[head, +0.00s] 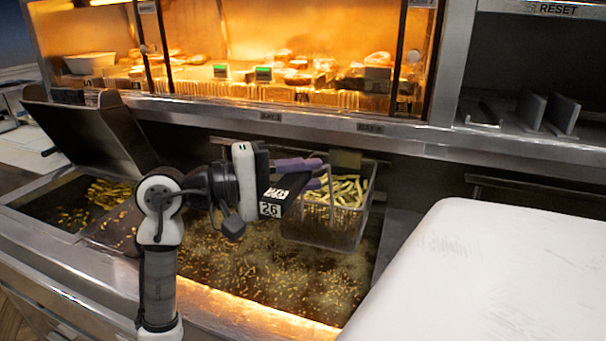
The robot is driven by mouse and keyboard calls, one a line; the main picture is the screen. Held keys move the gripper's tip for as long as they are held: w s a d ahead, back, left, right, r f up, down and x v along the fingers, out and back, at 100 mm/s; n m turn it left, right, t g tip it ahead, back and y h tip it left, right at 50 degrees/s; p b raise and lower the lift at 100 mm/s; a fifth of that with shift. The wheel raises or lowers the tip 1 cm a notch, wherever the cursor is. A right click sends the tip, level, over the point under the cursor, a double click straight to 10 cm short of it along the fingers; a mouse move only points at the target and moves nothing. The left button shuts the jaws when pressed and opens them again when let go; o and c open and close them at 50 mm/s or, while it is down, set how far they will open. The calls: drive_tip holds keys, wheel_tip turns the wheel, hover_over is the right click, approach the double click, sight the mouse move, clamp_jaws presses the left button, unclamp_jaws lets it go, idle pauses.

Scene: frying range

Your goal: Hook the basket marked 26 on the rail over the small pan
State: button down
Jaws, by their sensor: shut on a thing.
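The basket marked 26 (322,229) is wire mesh and holds green, fry-like pieces. It is held roughly upright over the bubbling oil of the wide pan (238,300), its bottom close to the surface. Its 26 tag (270,210) faces me, beside a dark plate with a printed code. My gripper (290,181) is shut at the basket's purple handle, left of the mesh; the fingertips are partly hidden. A smaller-looking pan (48,207) with food in oil lies at the left. I cannot make out the hanging rail clearly, nor whether the basket touches it.
A tilted metal lid (88,132) stands behind the left pan. A steel ledge (300,113) and lit warming shelf (290,78) run along the back. A large white surface (485,275) fills the right foreground. Dark slots with upright plates (548,112) are at upper right.

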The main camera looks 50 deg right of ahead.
drive_tip(key=shift+f, duration=0.5)
drive_tip(key=c, duration=1.2)
unclamp_jaws()
drive_tip(key=shift+o, duration=0.2)
drive_tip(key=shift+f, duration=0.1)
